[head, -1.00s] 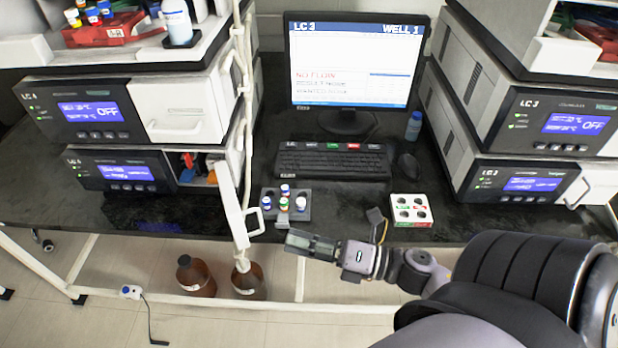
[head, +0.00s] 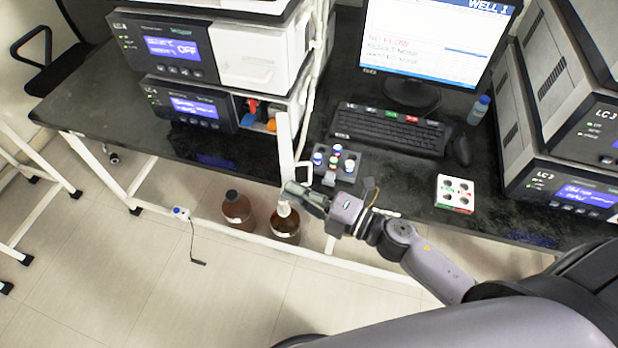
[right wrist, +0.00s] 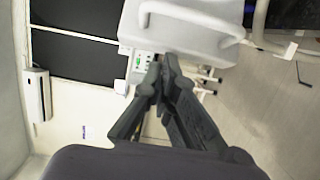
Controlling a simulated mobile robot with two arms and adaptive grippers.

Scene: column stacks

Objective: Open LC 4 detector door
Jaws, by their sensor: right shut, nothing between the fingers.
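The LC 4 stack stands on the left of the bench in the head view. Its lower unit (head: 188,106), probably the detector, has a blue display and an open compartment with coloured parts inside. Its white door (head: 284,145) stands swung out toward me, seen nearly edge-on, with a handle on its right side. My right gripper (head: 289,190) is shut and empty, at the door's lower end in the picture; I cannot tell whether it touches. In the right wrist view, the closed fingers (right wrist: 165,62) point toward a white panel with a handle. My left gripper is not in view.
A vial rack (head: 335,163) is just right of the door. Two brown bottles (head: 238,212) (head: 285,222) stand on the floor below. The LC 3 stack (head: 570,160) is at the right.

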